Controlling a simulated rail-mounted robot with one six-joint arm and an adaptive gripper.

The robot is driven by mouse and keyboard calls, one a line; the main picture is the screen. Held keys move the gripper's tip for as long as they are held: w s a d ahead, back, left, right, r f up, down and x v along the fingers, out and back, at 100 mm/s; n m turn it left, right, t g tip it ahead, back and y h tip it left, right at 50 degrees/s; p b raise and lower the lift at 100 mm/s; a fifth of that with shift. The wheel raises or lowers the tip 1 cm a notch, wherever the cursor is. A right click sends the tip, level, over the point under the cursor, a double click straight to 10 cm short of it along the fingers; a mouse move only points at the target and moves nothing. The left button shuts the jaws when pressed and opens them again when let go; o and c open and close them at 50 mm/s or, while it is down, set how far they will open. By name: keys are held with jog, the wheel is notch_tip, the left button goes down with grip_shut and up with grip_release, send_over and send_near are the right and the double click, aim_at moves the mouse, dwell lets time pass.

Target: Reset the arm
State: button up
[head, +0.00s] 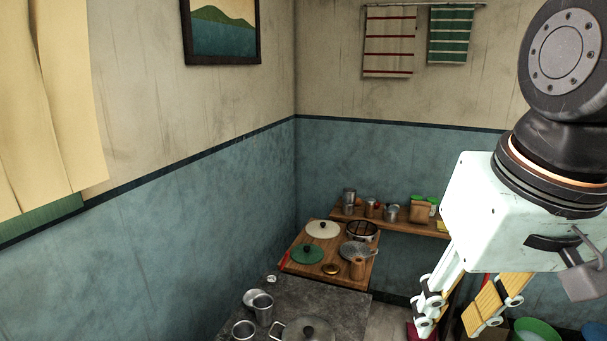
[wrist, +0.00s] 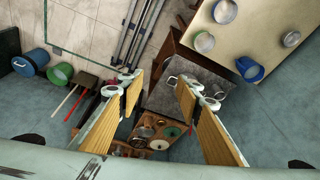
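My gripper (head: 462,312) hangs on the right side of the head view, with its pale fingers and yellow pads pointing down. In the wrist view my gripper (wrist: 158,84) shows its two fingers well apart, with nothing held between them. It is open and empty, high above the floor and the furniture. The lower ends of the fingers in the head view are partly near the picture's edge.
A stone-topped counter (head: 345,300) with steel pots stands at bottom centre. A wooden board table (head: 298,262) holds lids and pans. A shelf (head: 415,226) with jars runs along the back wall. A green tub (head: 540,328) is at lower right. Air around my gripper looks clear.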

jog(key=s+d, duration=0.1)
jog(key=s, duration=0.6)
jog(key=shift+s+d+t, duration=0.15)
jog(key=shift+d+t, duration=0.05)
jog(key=shift+t, duration=0.1)
jog(key=shift+f, duration=0.1)
dwell(1.6)
